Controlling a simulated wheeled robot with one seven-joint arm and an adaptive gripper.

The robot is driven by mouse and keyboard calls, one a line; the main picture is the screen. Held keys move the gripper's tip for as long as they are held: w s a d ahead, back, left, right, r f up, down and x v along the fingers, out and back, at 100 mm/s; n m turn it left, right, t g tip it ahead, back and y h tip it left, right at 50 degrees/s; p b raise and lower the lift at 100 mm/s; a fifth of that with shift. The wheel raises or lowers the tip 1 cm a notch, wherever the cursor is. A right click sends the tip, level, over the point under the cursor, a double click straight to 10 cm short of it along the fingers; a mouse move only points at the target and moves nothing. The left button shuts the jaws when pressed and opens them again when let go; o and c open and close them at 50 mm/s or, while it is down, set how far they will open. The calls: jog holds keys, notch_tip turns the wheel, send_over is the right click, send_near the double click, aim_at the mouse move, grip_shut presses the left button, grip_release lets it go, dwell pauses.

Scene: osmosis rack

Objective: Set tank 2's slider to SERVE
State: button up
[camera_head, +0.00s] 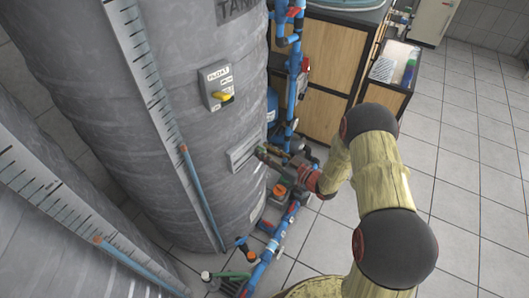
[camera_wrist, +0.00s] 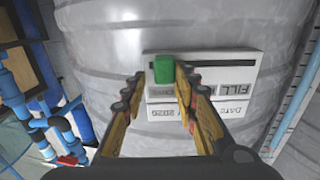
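A large grey tank (camera_head: 195,120), its top label partly cut off, carries a pale slider plate (camera_head: 241,157) low on its right side. In the wrist view the white slider plate (camera_wrist: 215,68) shows a green slider knob (camera_wrist: 163,69) at its left end. The word FILL is readable, turned over, toward its right end; I cannot read a SERVE label. My gripper (camera_wrist: 161,76) is open, with one fingertip on each side of the knob. I cannot tell whether either finger touches it. In the head view my gripper (camera_head: 263,153) is at the plate's right end.
A float switch box (camera_head: 216,86) with a yellow knob is above the plate. Blue pipes (camera_head: 292,85) and a pump with orange parts (camera_head: 279,190) stand close right of the tank. Another grey tank (camera_head: 45,230) is at lower left. Tiled floor at right is clear.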

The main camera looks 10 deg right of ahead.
jog(key=shift+o, duration=0.9)
jog(key=v, duration=1.2)
